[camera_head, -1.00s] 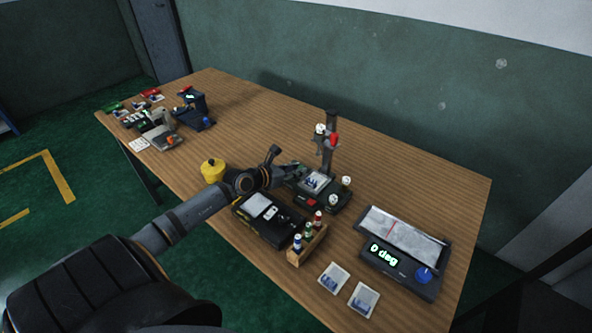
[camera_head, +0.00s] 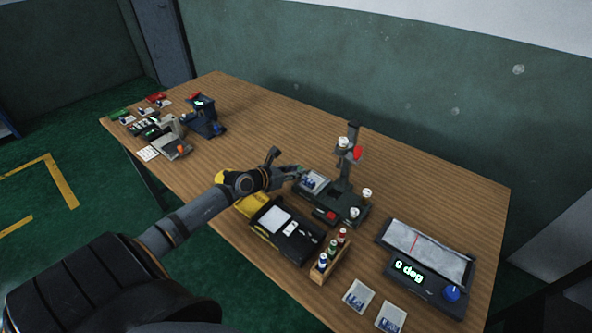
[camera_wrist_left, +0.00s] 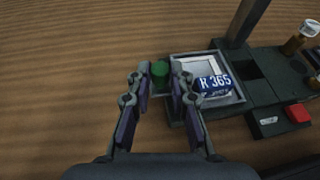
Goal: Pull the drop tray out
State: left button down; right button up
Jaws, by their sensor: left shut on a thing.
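The drop tray (camera_head: 313,180) is a light square frame holding a blue-and-white piece. It sits at the left side of a dark device base (camera_head: 340,205) with a post. In the left wrist view the tray (camera_wrist_left: 240,98) juts out to the left of the base; the piece in it reads "R 365". In the head view the left gripper (camera_head: 293,172) is at the tray's left edge. My right gripper is not in view.
A black-and-yellow case (camera_head: 288,232), a wooden rack of small bottles (camera_head: 330,257) and a device reading "0 deg" (camera_head: 425,270) stand nearby. Other devices (camera_head: 200,118) are at the far left. Bare wooden tabletop (camera_head: 250,130) lies behind the gripper.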

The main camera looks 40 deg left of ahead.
pick_arm(q)
jog(key=c, duration=1.5)
grip_release()
jog(key=shift+w+a+r, duration=0.1)
jog(key=shift+a, duration=0.05)
jog(key=shift+o, duration=1.1)
jog(key=shift+a, duration=0.15)
jog(key=shift+o, duration=0.4)
jog(key=shift+a, duration=0.1)
jog(key=shift+d, duration=0.2)
notch_tip(320, 180, up, 10)
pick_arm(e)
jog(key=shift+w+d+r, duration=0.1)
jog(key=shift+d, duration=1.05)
